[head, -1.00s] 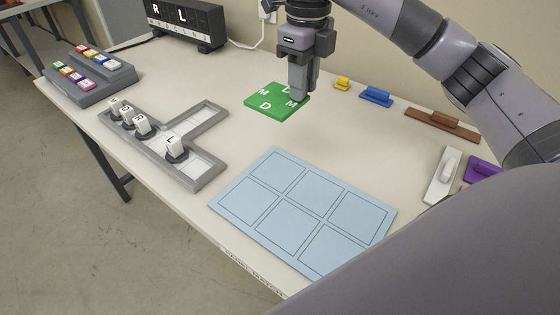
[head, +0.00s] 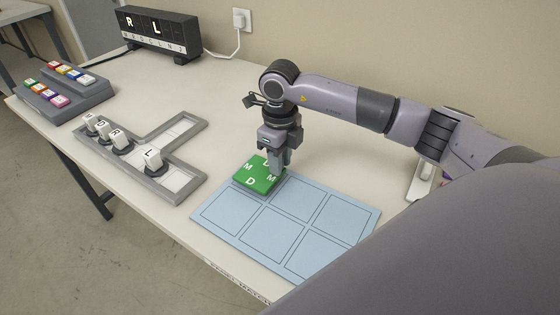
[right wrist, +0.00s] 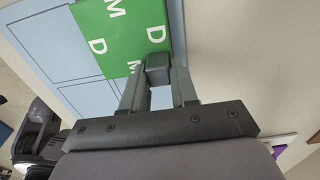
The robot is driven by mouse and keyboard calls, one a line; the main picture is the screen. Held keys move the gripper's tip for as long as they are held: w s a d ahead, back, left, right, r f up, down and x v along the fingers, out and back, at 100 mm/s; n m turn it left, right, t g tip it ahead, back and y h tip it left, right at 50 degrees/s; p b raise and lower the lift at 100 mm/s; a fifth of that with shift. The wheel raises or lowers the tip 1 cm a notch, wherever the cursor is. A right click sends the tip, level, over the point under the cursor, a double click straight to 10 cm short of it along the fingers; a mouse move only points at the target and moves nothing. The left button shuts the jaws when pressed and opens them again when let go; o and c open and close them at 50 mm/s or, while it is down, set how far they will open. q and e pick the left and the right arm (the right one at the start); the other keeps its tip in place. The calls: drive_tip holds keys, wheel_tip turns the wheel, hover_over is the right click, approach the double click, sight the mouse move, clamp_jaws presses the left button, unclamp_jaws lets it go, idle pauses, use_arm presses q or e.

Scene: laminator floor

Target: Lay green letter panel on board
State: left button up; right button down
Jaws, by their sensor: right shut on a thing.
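The green letter panel (head: 256,178) carries white letters M and D. In the head view it is over the upper left part of the light blue board (head: 226,217), which has outlined squares. My right gripper (head: 277,170) is shut on the panel at its right side. The right wrist view shows the panel (right wrist: 118,32) at the fingertips (right wrist: 158,72), with the board (right wrist: 40,60) beyond it. I cannot tell whether the panel touches the board or is just above it. My left gripper is not in view.
A grey T-shaped tray (head: 190,191) with several white letter pieces stands left of the board. A rack of coloured tiles (head: 70,97) is at the far left. A black letter display (head: 160,38) stands at the back. A white handled piece (head: 421,184) lies at right.

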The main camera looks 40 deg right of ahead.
drive_tip(key=shift+f, duration=0.45)
drive_tip(key=shift+f, duration=0.2)
drive_tip(key=c, duration=0.9)
unclamp_jaws()
drive_tip(key=shift+o, duration=0.2)
drive_tip(key=shift+r, duration=0.15)
wheel_tip(320, 180, up, 12)
drive_tip(key=shift+b, duration=0.3)
drive_tip(key=shift+a, duration=0.1)
